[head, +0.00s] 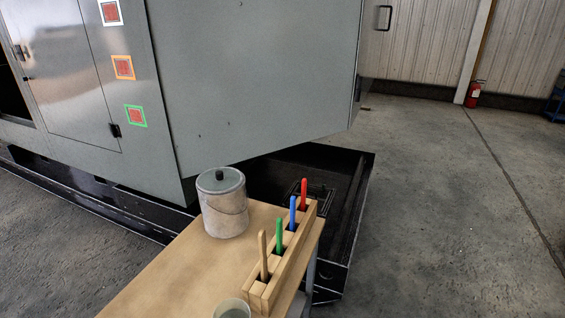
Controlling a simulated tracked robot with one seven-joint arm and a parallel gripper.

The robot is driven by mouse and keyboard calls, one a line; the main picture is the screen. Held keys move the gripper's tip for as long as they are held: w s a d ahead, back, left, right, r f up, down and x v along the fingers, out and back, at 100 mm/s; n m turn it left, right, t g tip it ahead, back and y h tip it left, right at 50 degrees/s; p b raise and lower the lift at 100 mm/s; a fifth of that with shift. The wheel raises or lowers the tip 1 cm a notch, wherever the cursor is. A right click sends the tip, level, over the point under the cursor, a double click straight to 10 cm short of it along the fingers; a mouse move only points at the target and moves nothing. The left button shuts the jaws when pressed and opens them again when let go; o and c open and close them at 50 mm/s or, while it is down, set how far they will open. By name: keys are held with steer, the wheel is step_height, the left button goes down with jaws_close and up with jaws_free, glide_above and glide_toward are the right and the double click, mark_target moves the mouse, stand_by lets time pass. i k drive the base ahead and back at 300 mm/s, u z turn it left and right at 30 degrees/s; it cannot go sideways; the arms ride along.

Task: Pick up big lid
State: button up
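A round grey-green lid (220,180) with a black knob sits on top of a pale grey cylindrical pot (225,212). It looks like the larger lid in view, but I cannot compare it with another. The pot stands upright at the far end of a wooden table (170,280). My gripper is not in view.
A wooden rack (285,262) on the table's right side holds upright red, blue, green and brown sticks. Another round container (232,309) is cut off at the bottom edge. A large grey enclosure (255,80) stands behind the table. Open floor (440,220) lies to the right.

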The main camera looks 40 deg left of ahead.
mark_target(218, 179)
steer(key=z, duration=0.05)
steer(key=i, duration=1.8)
steer(key=u, duration=2.7)
steer(key=i, duration=0.15)
steer(key=u, duration=1.35)
steer(key=i, duration=0.95)
steer(key=z, duration=0.35)
